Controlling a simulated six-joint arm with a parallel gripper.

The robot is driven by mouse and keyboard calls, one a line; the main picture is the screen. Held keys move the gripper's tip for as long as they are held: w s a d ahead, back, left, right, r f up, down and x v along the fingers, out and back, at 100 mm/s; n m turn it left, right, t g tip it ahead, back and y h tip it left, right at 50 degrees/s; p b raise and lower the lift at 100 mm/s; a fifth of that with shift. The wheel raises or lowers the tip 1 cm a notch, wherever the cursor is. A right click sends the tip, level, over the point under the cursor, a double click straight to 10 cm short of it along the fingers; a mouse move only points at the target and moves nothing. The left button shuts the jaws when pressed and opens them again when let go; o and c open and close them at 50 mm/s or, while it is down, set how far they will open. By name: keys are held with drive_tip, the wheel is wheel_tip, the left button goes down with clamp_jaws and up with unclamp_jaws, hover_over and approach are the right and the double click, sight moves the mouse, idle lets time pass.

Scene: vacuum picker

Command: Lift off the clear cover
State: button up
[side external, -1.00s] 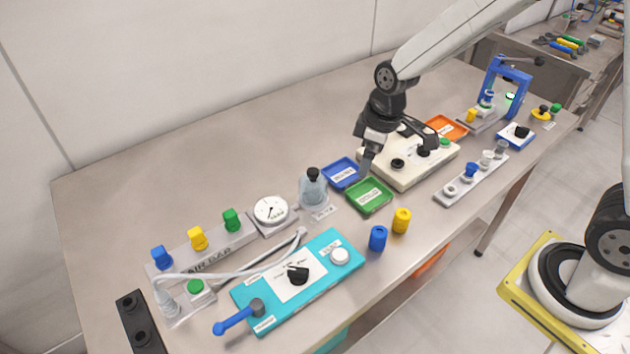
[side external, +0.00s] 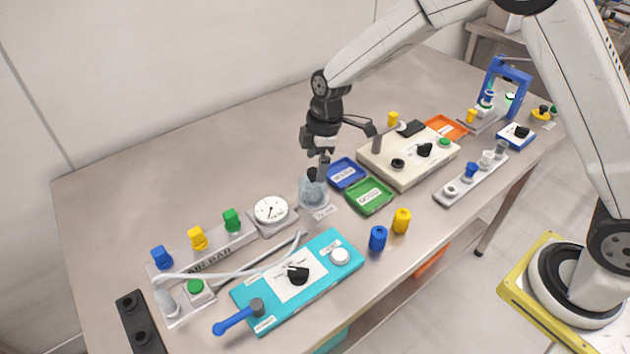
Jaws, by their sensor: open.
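The clear cover (side external: 313,192) is a small see-through dome with a black knob (side external: 312,174) on top. It stands upright on a pale labelled base near the middle of the table. My gripper (side external: 349,154) is open and empty, its two fingers spread wide. One finger hangs close by the knob and overlaps it in the picture; I cannot tell whether they touch. The other finger is up and to the right, over the table behind the blue tray. What is under the cover is hard to make out.
A blue tray (side external: 345,187) and a green tray (side external: 381,203) lie right of the cover. A round gauge (side external: 270,211) stands close on its left. A teal panel (side external: 334,275) is in front. The table behind the cover is clear.

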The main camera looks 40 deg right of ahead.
sight(313, 180)
drive_tip(key=shift+a+f, duration=0.1)
drive_tip(key=shift+f, duration=0.55)
drive_tip(key=shift+f, duration=0.1)
drive_tip(key=shift+w+a+f, duration=0.1)
drive_tip(key=shift+a+f, duration=0.05)
drive_tip(key=shift+f, duration=1.1)
drive_tip(key=shift+w+a+f, duration=0.1)
drive_tip(key=shift+f, duration=1.1)
drive_tip(key=c, duration=0.9)
